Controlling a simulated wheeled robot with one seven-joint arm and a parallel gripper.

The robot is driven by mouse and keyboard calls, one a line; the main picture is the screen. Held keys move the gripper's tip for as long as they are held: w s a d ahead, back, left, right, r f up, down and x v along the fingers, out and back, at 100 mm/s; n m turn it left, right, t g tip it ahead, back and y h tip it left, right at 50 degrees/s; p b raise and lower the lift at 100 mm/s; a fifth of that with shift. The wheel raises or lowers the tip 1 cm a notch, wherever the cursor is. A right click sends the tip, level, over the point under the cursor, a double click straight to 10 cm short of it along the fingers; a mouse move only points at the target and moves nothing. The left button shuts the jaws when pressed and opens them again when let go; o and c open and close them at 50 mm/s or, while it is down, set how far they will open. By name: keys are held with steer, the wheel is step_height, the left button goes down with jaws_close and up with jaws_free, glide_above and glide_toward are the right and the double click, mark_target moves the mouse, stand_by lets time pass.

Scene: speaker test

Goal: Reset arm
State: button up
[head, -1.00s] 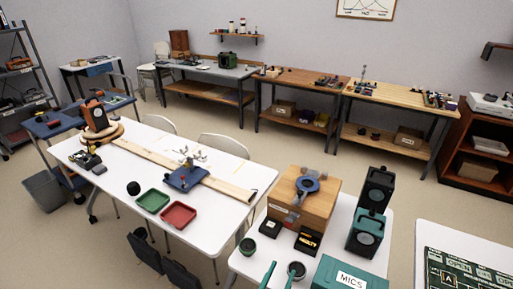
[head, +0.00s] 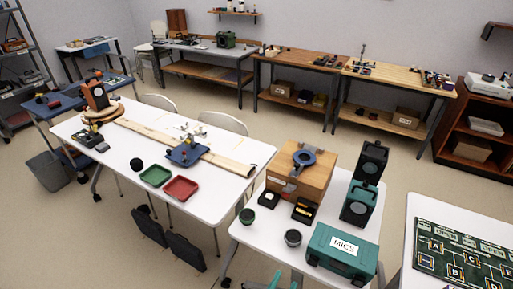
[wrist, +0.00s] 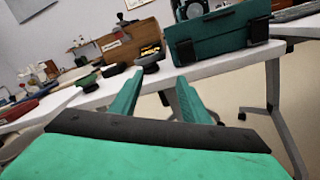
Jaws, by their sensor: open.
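My gripper (head: 262,281) shows only in part at the bottom edge of the head view, as green finger pieces in front of the near white table (head: 262,240). In the wrist view my gripper (wrist: 160,78) is open, with two green fingers apart and nothing between them. The fingers point toward the near table's edge, below the small dark cup (wrist: 150,64). In the head view the rest of my arm is out of frame.
The near table holds a teal MICS case (head: 341,252), a dark cup (head: 293,237), a wooden box (head: 301,178) and teal speakers (head: 362,190). A green board (head: 465,255) lies on a table at right. Open floor (head: 120,250) shows at left.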

steer(key=s+a+f+m+g+y, duration=0.25)
steer(key=s+m, duration=0.25)
steer(key=s, duration=0.4)
steer(key=s+a+f+m+g+y, duration=0.1)
steer(key=s+a+f+m+y, duration=0.2)
steer(key=s+m, duration=0.4)
steer(key=s+a+r+m+t+y, duration=0.1)
steer(key=s+r+m, duration=0.4)
steer(key=r, duration=0.3)
steer(key=s+a+r+m+t+y, duration=0.1)
steer(key=s+a+r+m+y, duration=0.1)
steer(key=s+r+m, duration=0.4)
step_height(320, 180, up, 2)
steer(key=shift+s+a+r+m, duration=0.2)
steer(key=shift+s+a+m, duration=0.1)
steer(key=shift+m, duration=0.8)
steer(key=shift+t, duration=0.25)
steer(key=shift+c, duration=0.3)
